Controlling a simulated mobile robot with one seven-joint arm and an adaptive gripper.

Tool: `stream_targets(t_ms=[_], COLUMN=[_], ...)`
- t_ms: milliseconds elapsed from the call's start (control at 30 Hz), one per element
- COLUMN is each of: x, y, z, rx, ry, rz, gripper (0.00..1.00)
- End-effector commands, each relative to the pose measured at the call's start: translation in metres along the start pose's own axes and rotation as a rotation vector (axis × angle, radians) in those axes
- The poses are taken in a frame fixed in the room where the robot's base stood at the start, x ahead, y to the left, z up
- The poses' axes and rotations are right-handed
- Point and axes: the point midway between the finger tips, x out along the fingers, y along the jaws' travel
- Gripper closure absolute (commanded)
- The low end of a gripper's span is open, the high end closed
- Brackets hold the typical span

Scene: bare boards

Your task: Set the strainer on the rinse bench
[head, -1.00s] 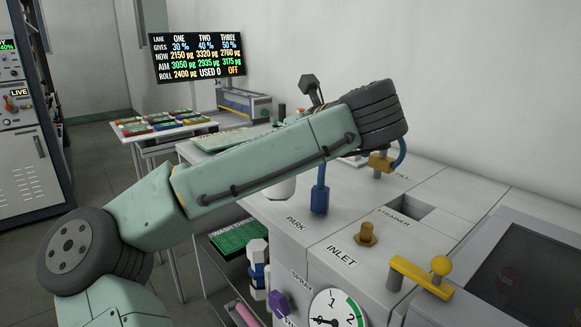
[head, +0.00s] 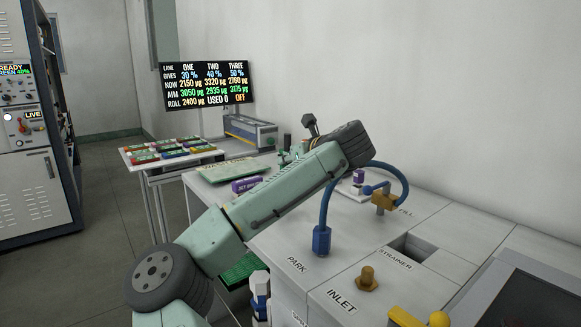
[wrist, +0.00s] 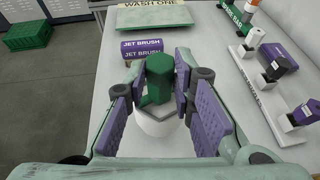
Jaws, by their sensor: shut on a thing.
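In the head view my arm hides the gripper and the piece. A square opening (head: 411,247) marked STRAINER is in the grey-white unit at the right.
A blue hose (head: 322,240) and brass INLET fitting (head: 367,279) stick up from the unit.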

Motion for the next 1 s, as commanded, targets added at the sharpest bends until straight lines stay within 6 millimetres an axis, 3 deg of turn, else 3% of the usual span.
stream_targets(t_ms=[133,400,733,767,1000], x=[0.006,0.018,0.019,0.019,0.019], y=[-0.002,-0.002,-0.002,-0.002,-0.002], z=[-0.002,-0.031,-0.035,-0.034,-0.034], rx=[0.001,0.0,0.0,0.0,0.0], ry=[0.0,0.0,0.0,0.0,0.0], rz=[0.001,0.0,0.0,0.0,0.001], gripper=[1.0,1.0,1.0,0.75,0.59])
